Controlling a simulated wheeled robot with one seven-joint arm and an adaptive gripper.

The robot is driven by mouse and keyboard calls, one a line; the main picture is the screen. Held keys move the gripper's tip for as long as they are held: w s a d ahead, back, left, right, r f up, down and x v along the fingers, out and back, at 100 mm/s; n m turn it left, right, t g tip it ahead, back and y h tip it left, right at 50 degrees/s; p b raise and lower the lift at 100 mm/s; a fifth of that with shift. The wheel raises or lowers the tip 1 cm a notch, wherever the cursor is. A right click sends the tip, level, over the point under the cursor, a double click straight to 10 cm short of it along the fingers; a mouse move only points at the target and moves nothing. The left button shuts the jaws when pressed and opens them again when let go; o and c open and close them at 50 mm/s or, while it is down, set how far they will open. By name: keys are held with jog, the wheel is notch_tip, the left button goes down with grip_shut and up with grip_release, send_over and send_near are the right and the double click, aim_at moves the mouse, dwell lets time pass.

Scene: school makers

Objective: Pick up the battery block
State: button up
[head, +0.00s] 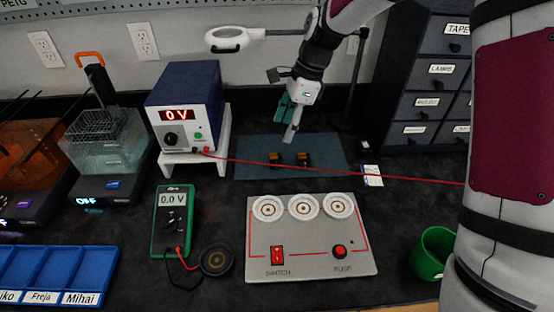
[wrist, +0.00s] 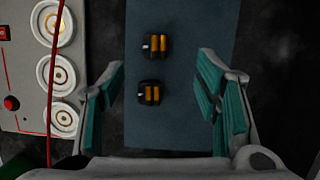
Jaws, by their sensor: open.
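Two small dark blocks, each with orange-gold cells, lie apart on a blue-grey mat (head: 330,172); either could be the battery block. In the head view they are the left block (head: 274,158) and the right block (head: 303,159). The wrist view shows an upper block (wrist: 155,46) and a lower block (wrist: 150,93) on the mat (wrist: 185,18). My gripper (head: 288,140) points down above the mat. In the wrist view its teal-padded fingers (wrist: 161,62) are spread wide and empty. The lower block appears between them; the upper one appears near and beyond the tips.
A red cable (head: 330,171) crosses in front of the blocks from the power supply (head: 187,107). A grey switch panel (head: 308,262) with round sockets is nearer. A multimeter (head: 174,222), green cup (head: 432,254) and drawer cabinet (head: 425,85) stand around. A magnifier (head: 232,39) hangs behind.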

send_over(276, 156)
jog(key=d, duration=0.1)
jog(key=f, duration=0.4)
jog(key=shift+w+d+f, duration=0.1)
jog(key=shift+w+d, duration=0.1)
jog(key=shift+w, duration=0.2)
jog(key=shift+s+d+b+x, duration=0.1)
jog(key=shift+s+b+x, duration=0.05)
jog(key=shift+x, duration=1.15)
jog(key=shift+s+d+b+x, duration=0.1)
jog(key=shift+s+b+x, duration=0.05)
jog(key=shift+x, duration=1.15)
jog(key=shift+c, duration=0.4)
jog(key=c, duration=1.2)
